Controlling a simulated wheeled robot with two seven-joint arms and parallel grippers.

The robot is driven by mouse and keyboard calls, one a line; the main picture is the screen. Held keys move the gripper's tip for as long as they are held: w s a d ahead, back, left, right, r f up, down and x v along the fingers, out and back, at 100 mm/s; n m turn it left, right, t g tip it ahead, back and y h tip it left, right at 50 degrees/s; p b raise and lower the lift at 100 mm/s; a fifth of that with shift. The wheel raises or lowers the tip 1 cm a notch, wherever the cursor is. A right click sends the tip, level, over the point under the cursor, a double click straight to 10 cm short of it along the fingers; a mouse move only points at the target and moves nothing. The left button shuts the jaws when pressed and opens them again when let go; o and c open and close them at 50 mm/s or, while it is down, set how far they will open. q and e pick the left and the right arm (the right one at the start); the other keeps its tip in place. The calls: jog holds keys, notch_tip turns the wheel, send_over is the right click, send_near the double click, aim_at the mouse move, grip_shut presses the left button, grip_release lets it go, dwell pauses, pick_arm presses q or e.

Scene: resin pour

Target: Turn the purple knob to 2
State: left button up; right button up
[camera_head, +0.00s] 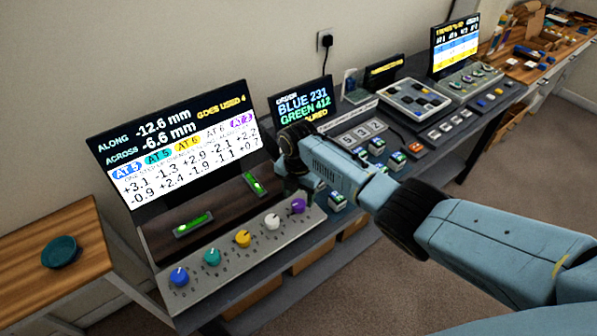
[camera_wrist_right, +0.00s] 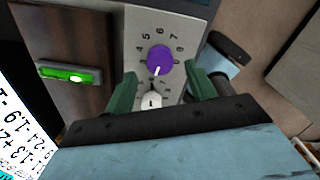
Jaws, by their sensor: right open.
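The purple knob (camera_head: 298,206) is at the right end of a row of knobs on a light grey panel (camera_head: 228,262). In the right wrist view the purple knob (camera_wrist_right: 160,59) sits between and just beyond the fingertips, with printed digits around it. Its white pointer mark is toward the bottom of that view; which digit it meets is too small to tell. My right gripper (camera_wrist_right: 162,88) is open, with a green finger on each side and nothing held. In the head view its fingers are partly hidden by my wrist. My left gripper is not in view.
The white knob (camera_head: 272,221) is right beside the purple one, then yellow (camera_head: 242,239), teal (camera_head: 212,257) and blue (camera_head: 179,277) knobs. A large screen (camera_head: 180,150) stands behind the panel. Green level vials (camera_head: 255,183) lie on the dark board. Small boxes sit right of the panel.

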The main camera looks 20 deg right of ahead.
aim_at(299, 203)
notch_tip(299, 203, up, 10)
jog(key=shift+r+p, duration=0.2)
jog(key=shift+p, duration=0.1)
dwell(0.3)
